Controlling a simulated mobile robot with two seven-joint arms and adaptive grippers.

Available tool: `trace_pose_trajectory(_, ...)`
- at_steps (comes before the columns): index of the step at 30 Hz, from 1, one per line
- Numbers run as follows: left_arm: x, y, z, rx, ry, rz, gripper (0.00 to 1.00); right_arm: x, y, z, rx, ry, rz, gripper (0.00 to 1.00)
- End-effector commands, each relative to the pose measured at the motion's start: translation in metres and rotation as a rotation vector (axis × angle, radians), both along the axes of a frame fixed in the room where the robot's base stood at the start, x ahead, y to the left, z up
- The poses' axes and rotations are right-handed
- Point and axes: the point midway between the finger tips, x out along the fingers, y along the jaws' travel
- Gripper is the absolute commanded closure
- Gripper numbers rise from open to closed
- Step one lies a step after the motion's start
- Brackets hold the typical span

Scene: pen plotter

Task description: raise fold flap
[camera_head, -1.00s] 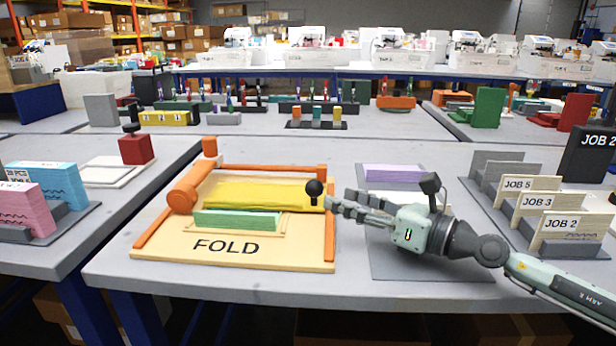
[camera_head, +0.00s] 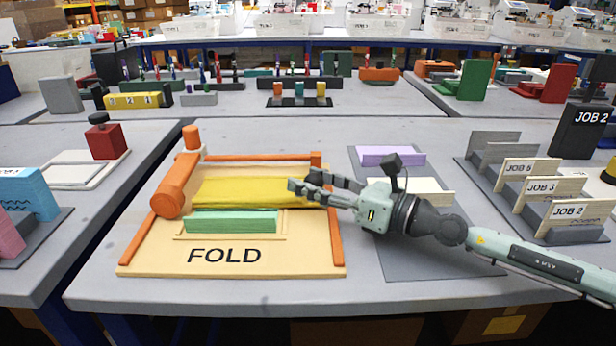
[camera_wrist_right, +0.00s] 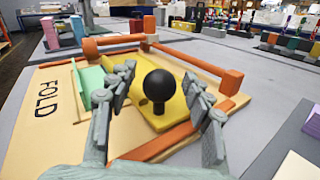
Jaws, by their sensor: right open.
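The fold station (camera_head: 290,258) is a cream board marked FOLD with orange rails. Its yellow flap (camera_head: 240,191) lies low behind a green block (camera_head: 232,221). The flap's black ball knob (camera_wrist_right: 160,85) shows in the right wrist view; in the head view my fingers hide it. My right gripper (camera_head: 297,190) reaches in from the right at the flap's right end. In the wrist view its open fingers (camera_wrist_right: 163,92) stand on both sides of the knob, with gaps visible. My left gripper is not in view.
An orange roller (camera_head: 174,186) and post (camera_head: 191,138) stand at the station's left. A grey mat (camera_head: 400,262) with purple and cream pads lies under my right arm. Job card holders (camera_head: 541,191) stand at the right. The table front is clear.

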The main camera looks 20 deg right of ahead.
Motion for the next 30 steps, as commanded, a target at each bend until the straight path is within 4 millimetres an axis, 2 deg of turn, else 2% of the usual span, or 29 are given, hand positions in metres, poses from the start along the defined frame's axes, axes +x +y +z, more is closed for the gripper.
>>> trace_pose_trajectory(5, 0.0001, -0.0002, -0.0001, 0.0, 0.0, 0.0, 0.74, 0.0, 0.0, -0.0002, 0.0, 0.0, 0.0, 0.51)
trace_pose_trajectory(17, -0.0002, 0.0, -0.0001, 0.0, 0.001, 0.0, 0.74, 0.0001, -0.0001, 0.0, 0.0, 0.0, 0.0, 1.0)
trace_pose_trajectory(30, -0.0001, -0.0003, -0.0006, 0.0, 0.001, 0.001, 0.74, 0.0007, -0.005, 0.0013, 0.002, 0.014, -0.001, 1.0)
